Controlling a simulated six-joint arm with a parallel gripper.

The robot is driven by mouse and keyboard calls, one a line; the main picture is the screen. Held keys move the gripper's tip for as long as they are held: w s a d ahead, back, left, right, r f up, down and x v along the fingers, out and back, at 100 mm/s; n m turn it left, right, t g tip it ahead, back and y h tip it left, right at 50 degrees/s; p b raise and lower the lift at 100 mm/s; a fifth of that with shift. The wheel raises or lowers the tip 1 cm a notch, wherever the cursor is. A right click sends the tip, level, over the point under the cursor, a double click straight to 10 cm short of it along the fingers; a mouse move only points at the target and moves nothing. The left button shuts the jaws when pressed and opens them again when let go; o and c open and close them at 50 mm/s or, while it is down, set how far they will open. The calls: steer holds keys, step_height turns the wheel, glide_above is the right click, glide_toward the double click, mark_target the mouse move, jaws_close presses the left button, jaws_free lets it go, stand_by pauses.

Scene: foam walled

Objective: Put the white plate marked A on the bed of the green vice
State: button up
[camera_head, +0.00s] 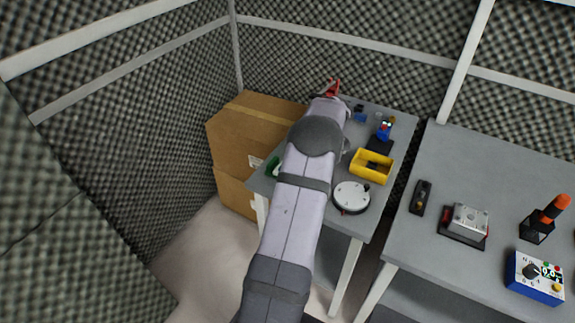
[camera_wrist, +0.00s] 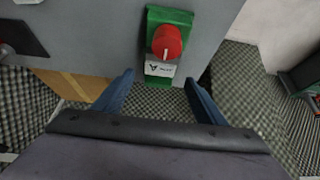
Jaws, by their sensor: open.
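In the wrist view, a green block (camera_wrist: 155,14) with a round red knob (camera_wrist: 167,42) stands at the edge of a grey table; I cannot tell whether it is the vice. A small white piece (camera_wrist: 160,69) with a dark mark lies against its near end; the mark is too small to read. My gripper (camera_wrist: 162,92) is open, its two blue fingers apart with nothing between them, just short of the white piece. In the head view my arm hides much of the left table, and a green thing (camera_head: 272,167) shows partly beside it.
The left table also holds a yellow open bin (camera_head: 371,166) and a round white disc device (camera_head: 351,197). A cardboard box (camera_head: 238,136) stands left of it. The right table holds a metal block on a dark base (camera_head: 468,221) and a blue control box (camera_head: 534,280).

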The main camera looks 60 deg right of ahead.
steer(key=b+v, duration=0.1)
steer(key=v, duration=0.6)
steer(key=shift+s, duration=0.1)
steer(key=w+a+g+y, duration=0.1)
steer(key=w+a, duration=0.4)
steer(key=a, duration=0.4)
steer(key=w+a+g, duration=0.1)
steer(key=w+a, duration=0.3)
steer(key=a, duration=0.5)
steer(key=w+a+g+y, duration=0.15)
steer(key=w+a, duration=0.35)
steer(key=a, duration=0.5)
steer(key=s+a+f, duration=0.2)
steer(key=s+a, duration=0.2)
steer(key=a, duration=0.4)
steer(key=s+a+f+g+h, duration=0.1)
steer(key=s+a, duration=0.3)
steer(key=a, duration=0.4)
steer(key=s+a+f+g+h, duration=0.1)
steer(key=s+a, duration=0.3)
steer(key=a, duration=0.4)
steer(key=shift+s+f, duration=0.25)
steer(key=shift+f, duration=0.55)
steer(key=shift+g+h, duration=0.25)
steer(key=shift+r, duration=0.1)
